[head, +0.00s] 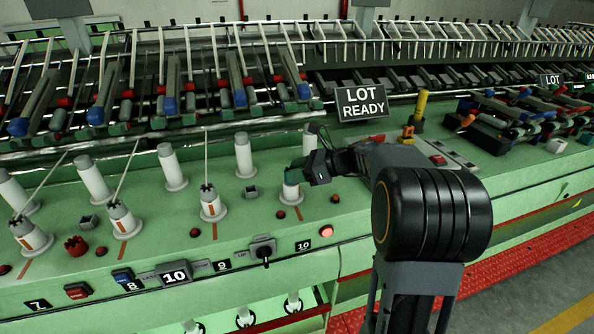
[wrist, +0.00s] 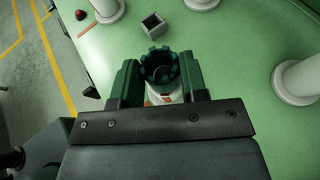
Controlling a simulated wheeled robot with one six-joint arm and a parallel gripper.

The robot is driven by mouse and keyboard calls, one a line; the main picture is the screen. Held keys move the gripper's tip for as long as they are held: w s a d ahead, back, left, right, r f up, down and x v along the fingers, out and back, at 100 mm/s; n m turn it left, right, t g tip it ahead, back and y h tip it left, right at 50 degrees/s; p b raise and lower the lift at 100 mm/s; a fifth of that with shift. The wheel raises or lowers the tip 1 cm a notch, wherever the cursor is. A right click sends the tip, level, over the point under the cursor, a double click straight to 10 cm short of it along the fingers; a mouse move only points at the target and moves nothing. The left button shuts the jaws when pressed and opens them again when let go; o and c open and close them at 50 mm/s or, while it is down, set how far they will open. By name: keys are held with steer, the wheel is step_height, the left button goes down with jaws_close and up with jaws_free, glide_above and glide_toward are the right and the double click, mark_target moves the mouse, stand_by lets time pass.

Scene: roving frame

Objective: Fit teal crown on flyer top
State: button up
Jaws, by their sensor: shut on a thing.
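The teal crown (wrist: 161,68) is a dark toothed ring between the two fingers of my gripper (wrist: 160,80) in the wrist view. My gripper is shut on it. In the head view my gripper (head: 299,170) is right over the flyer top (head: 291,193) at station 10, a short white piece with an orange mark. The flyer's white body (wrist: 163,97) shows just below the crown in the wrist view. The crown looks roughly in line with it. I cannot tell whether the crown touches or sits on the flyer, as the fingers hide the join.
Other flyers (head: 212,204) with thin rods stand to the left. White bobbins (head: 244,156) stand behind. A small grey square socket (head: 251,192) is close by. A red crown-like knob (head: 76,246) sits at left. A "LOT READY" sign (head: 361,102) stands behind my arm.

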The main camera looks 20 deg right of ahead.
steer(key=shift+f, duration=0.45)
stand_by(0.5)
steer(key=o, duration=1.6)
steer(key=shift+c, duration=0.2)
steer(key=b+v, duration=0.1)
steer(key=v, duration=1.3)
steer(key=shift+w, duration=0.1)
